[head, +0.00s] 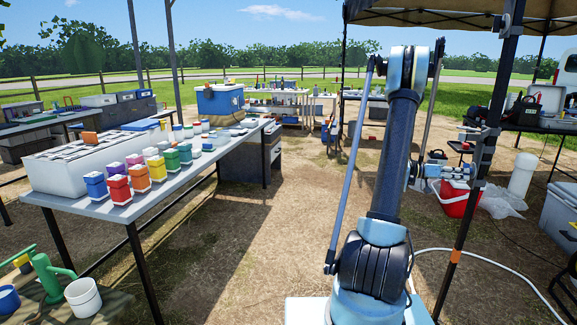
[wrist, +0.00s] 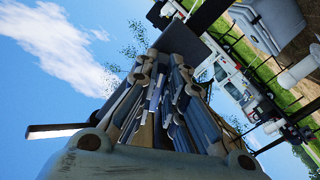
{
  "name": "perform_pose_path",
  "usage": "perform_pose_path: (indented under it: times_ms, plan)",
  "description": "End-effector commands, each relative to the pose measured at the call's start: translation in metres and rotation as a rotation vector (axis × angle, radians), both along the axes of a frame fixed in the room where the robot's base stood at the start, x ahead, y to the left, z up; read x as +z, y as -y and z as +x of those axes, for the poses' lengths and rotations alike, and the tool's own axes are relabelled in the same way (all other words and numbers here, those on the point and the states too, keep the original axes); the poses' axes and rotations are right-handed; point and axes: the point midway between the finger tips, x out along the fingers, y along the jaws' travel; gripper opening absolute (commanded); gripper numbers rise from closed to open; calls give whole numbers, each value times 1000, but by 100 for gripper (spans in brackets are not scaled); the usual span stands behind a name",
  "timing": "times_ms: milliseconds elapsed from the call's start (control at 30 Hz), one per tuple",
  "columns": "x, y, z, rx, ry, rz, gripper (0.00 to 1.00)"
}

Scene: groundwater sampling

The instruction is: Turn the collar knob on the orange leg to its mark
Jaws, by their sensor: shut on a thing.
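The leg with an orange band (head: 455,256) is a dark canopy post (head: 465,215) standing upright at the right in the head view. My gripper (head: 458,172) reaches the post from the left at mid height, partly hidden behind my arm. In the wrist view my gripper (wrist: 182,62) has its fingers drawn together on a dark blocky part (wrist: 178,43), which looks like the collar knob. The fingers hide most of that part. The mark cannot be made out in either view.
A table (head: 135,205) with coloured bottles (head: 140,178) and a white cooler box stands at the left. A red cooler (head: 455,198) and white bags lie beyond the post. A white hose (head: 500,268) crosses the dirt at right. The ground between table and arm is clear.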

Motion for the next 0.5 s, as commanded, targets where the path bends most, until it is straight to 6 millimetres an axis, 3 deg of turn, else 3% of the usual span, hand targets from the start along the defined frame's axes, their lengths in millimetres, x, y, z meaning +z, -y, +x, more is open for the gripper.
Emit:
perform_pose_path:
  times_ms: [367,500]
  plan:
    - [0,0,3,8,-37,9,0]
    - [1,-1,2,8,-125,30,0]
